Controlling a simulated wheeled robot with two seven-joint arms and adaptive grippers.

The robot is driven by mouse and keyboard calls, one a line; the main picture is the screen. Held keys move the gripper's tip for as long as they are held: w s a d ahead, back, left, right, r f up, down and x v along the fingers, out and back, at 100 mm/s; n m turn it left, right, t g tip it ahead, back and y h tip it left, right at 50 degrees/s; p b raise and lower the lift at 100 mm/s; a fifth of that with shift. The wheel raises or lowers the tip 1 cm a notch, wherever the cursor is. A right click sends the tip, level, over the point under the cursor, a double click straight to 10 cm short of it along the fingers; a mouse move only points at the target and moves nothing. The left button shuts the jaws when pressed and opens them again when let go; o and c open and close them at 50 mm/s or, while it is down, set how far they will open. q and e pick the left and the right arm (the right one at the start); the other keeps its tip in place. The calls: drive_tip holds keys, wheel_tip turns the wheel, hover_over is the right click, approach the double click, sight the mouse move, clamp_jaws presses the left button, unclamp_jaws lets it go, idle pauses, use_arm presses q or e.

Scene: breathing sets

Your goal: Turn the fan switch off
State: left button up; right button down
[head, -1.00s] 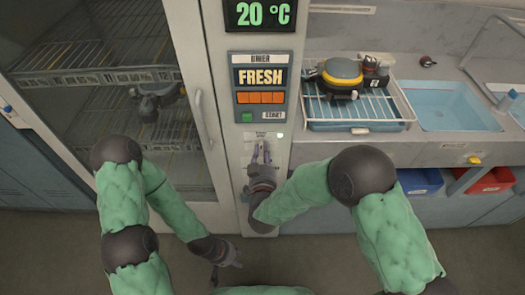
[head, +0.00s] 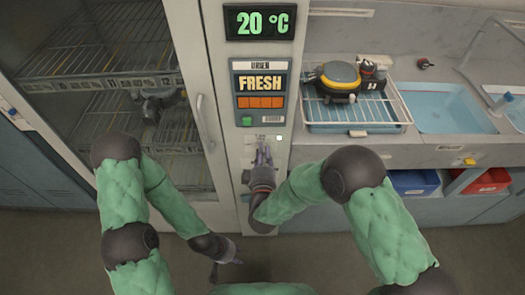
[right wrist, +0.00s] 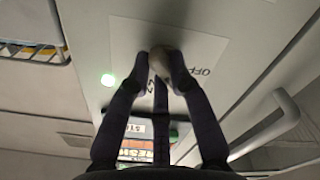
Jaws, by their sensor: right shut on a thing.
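The fan switch is a small rounded knob (right wrist: 161,64) on a white label plate (right wrist: 207,48), seen in the right wrist view. The plate reads OFF on the right; the lettering beside the knob is partly hidden by my fingers. My right gripper (right wrist: 159,70) is shut on the knob, with fingertips on both sides of it. My left gripper (head: 227,262) hangs low, empty and apparently open.
The cabinet's glass door with its handle (head: 211,120) is left of the panel. A display (head: 260,22) reads 20 °C. At right are a drying rack (head: 390,110) with a yellow-and-black device (head: 340,78), a sink (head: 445,105), and blue (head: 414,182) and red (head: 490,181) bins below.

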drive_tip(key=shift+a+r+n+p, duration=0.1)
drive_tip(key=shift+n+p, duration=0.65)
drive_tip(key=shift+n, duration=1.55)
drive_tip(key=shift+a+r+n+p, duration=0.1)
drive_tip(key=shift+n+p, duration=0.6)
drive_tip(key=shift+n, duration=1.6)
drive_tip(key=c, duration=1.1)
unclamp_jaws()
drive_tip(key=s, duration=1.2)
drive_tip(key=shift+f, duration=0.1)
